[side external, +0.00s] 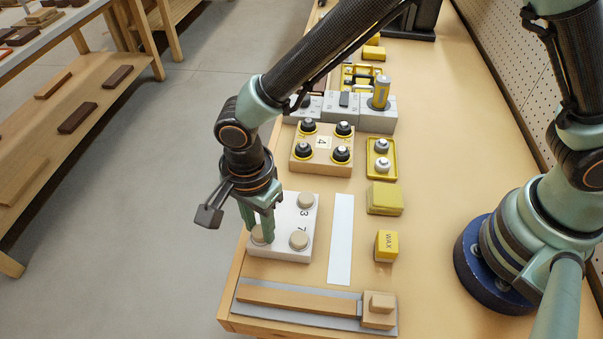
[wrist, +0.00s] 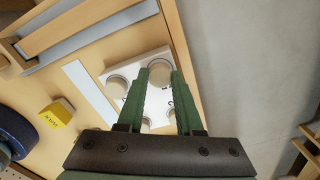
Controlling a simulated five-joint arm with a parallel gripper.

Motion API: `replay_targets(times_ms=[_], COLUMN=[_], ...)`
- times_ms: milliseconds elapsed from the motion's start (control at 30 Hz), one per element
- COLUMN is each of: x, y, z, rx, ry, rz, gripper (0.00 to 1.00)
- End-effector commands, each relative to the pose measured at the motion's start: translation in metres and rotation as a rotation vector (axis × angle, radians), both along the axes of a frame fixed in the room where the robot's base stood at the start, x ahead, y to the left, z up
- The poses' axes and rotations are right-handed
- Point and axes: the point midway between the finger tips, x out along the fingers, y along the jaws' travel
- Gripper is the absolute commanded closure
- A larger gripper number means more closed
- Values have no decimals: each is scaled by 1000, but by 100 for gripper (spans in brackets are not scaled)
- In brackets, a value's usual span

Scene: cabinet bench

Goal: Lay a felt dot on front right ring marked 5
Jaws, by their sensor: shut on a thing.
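The white block (side external: 281,248) lies near the bench's left edge, with pale round felt dots on its top and the marks 3 and 7 showing. One dot (side external: 307,201) is at its far right corner and another dot (side external: 299,240) at its near right corner. My gripper (side external: 258,228) points down over the near left corner, shut on a felt dot (side external: 257,236). In the wrist view this dot (wrist: 159,72) sits between the fingertips, at the block's corner. I cannot tell whether it touches the block. I cannot read a 5; my gripper hides part of the block.
A white strip (side external: 341,240) lies right of the block. A yellow WAX block (side external: 387,246) and a yellow box (side external: 384,198) stand beyond it. A wooden bar on a grey plate (side external: 300,317) lies in front. A wooden board with black knobs (side external: 321,166) stands behind.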

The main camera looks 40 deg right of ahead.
Motion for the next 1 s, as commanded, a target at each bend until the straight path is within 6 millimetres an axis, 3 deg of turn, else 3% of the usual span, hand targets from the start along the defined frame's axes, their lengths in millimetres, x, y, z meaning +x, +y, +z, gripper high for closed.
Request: replay_targets(times_ms=[767, 800, 867, 1000], x=[0, 0, 0, 0], y=[0, 0, 0, 0], z=[-6, -6, -6, -6], rx=[0, 0, 0, 0], ry=[0, 0, 0, 0], rz=[0, 0, 0, 0], gripper=[100, 54, 31, 30])
